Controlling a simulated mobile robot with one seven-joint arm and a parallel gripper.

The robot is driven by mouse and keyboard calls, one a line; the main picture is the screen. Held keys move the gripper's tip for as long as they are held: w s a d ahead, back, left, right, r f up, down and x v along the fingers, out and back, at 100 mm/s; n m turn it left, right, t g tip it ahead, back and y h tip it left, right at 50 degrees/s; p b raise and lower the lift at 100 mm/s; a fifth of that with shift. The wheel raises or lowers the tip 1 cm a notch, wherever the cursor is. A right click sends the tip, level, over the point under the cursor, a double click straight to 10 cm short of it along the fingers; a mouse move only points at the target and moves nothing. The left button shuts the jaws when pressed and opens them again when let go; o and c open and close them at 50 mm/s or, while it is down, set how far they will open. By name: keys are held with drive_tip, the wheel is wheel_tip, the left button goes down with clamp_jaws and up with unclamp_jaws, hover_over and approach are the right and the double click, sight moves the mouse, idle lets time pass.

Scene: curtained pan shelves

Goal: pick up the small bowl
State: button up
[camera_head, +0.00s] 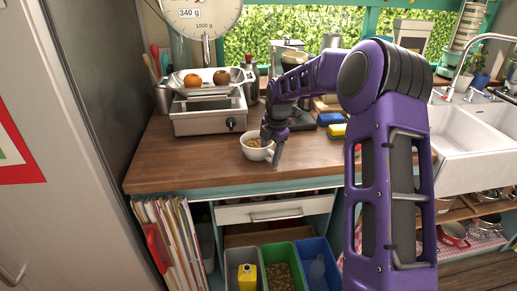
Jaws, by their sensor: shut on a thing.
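The small bowl (251,149) is white and round, with brownish contents inside. It is at the middle of the wooden countertop (180,165), near the front edge. My gripper (272,150) points down at the bowl's right side and is shut on its rim. I cannot tell whether the bowl touches the counter or is slightly raised. The far finger is partly hidden by the bowl and the hand.
A metal appliance (208,113) and a scale pan with fruit (205,78) stand behind left. A yellow and blue sponge (337,131) lies to the right, by my arm. A sink (465,130) is far right. The counter's left front is clear.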

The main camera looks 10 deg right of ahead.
clamp_jaws()
drive_tip(key=shift+r, duration=0.1)
